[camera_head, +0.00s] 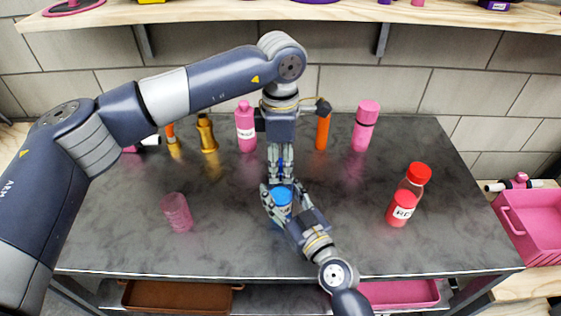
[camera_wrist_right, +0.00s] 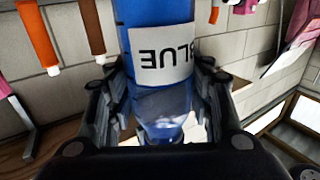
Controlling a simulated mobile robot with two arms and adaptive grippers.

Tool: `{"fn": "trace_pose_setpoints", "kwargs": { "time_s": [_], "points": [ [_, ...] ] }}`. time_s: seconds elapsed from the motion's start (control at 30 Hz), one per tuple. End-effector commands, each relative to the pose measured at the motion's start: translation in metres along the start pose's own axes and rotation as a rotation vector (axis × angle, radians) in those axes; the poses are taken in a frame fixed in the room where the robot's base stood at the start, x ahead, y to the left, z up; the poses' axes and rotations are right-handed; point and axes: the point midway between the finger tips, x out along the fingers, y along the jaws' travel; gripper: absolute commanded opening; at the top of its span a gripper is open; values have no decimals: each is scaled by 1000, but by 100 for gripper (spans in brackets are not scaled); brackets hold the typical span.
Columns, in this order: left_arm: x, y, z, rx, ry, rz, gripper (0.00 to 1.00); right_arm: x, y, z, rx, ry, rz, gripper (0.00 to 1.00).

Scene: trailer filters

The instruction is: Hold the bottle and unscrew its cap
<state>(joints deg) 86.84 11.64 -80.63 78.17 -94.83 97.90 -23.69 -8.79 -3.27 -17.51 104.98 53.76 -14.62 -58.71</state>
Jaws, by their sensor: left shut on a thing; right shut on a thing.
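The blue bottle (camera_head: 281,197) stands upright near the front middle of the dark table. In the right wrist view, the bottle (camera_wrist_right: 158,25) fills the middle, with a white label reading BLUE upside down and a clear section. My right gripper (camera_head: 283,203) comes in from the front right and is shut around the bottle's body, a finger on each side. My left gripper (camera_head: 281,178) points straight down above the bottle and is shut at its top. A bit of blue shows between its fingers; the cap is mostly hidden by them.
A red-capped bottle (camera_head: 407,197) stands to the right, a pink cup (camera_head: 176,212) to the left. Several bottles line the back, including a pink one (camera_head: 246,128), a gold one (camera_head: 208,134) and an orange one (camera_head: 322,131). A pink crate (camera_head: 537,222) sits beyond the right edge.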

Motion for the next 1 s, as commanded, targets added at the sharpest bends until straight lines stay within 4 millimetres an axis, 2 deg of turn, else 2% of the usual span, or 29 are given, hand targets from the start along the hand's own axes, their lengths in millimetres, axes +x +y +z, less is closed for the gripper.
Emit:
{"fn": "trace_pose_setpoints", "kwargs": {
  "time_s": [1.0],
  "points": [
    [-1, 1, 0, -1819, -2, 1, 9, 0, 0, 0, -1, 0, -1, 0]
  ]
}}
